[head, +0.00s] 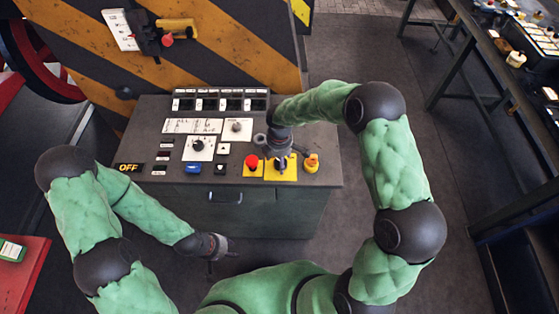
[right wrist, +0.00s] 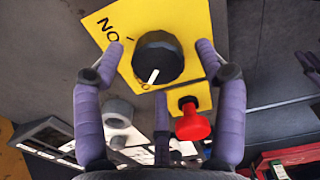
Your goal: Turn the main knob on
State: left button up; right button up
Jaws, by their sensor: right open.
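The main knob (right wrist: 157,55) is round and black with a white pointer line, on a yellow plate (right wrist: 197,30). In the right wrist view its pointer aims down and slightly left, away from the "ON" lettering at the upper left. My right gripper (right wrist: 161,62) is open, its purple fingers apart on both sides of the knob, with no clear contact. In the head view this gripper (head: 281,160) is over the yellow plate (head: 291,174) and largely covers the knob. My left gripper (head: 214,246) hangs empty in front of the cabinet; its finger opening is unclear.
A red button (head: 252,162) is just left of the knob, also seen in the right wrist view (right wrist: 192,124). A yellow-and-red switch (head: 311,162) stands close on the right. The console also carries dials (head: 198,145) and an "OFF" display (head: 130,167).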

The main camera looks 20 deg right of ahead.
jog(key=shift+f, duration=0.3)
jog(key=c, duration=1.1)
jog(key=m+b, duration=0.1)
jog(key=m, duration=0.2)
jog(key=shift+f+m+b, duration=0.15)
jog(key=shift+m+b, duration=0.15)
jog(key=shift+b, duration=0.05)
jog(key=m+b, duration=0.2)
jog(key=m, duration=0.3)
jog(key=m+b, duration=0.1)
jog(key=m, duration=0.4)
jog(key=shift+b, duration=0.4)
jog(key=shift+c, duration=0.2)
jog(key=shift+w+d+r+m+b, duration=0.15)
jog(key=shift+m+b, duration=0.2)
jog(key=shift+m, duration=0.7)
jog(key=shift+w+r+m+b, duration=0.1)
jog(key=shift+m+b, duration=0.2)
jog(key=shift+m, duration=0.75)
